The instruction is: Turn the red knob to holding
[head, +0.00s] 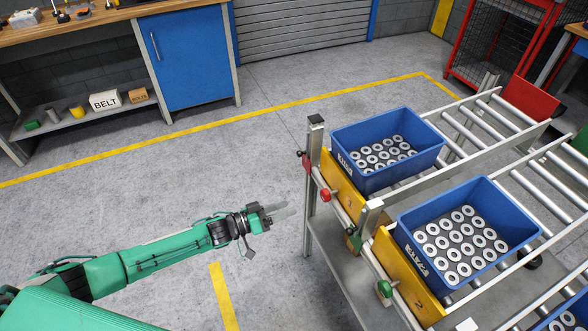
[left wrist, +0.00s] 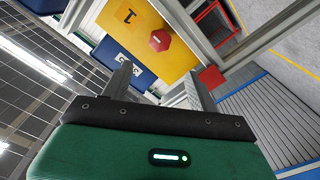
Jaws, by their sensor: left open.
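The red knob (head: 326,195) sits at the front of a yellow plate marked 1 (head: 345,187), at the left lane of the roller rack. In the left wrist view, the red knob (left wrist: 159,40) is a six-sided red face on the yellow plate (left wrist: 135,30), just beyond the fingers. My left gripper (head: 284,211) is to the left of the knob in the head view, apart from it, with its fingers pointing toward the rack. In the left wrist view its two fingers (left wrist: 160,86) are spread with nothing between them. My right gripper does not show.
Two blue crates of metal rings, the left crate (head: 345,140) and right crate (head: 405,225), stand behind yellow plates on the rack. A green knob (head: 384,288) is at the right lane. A metal post (head: 312,150) stands near the red knob. Open floor lies left of the rack.

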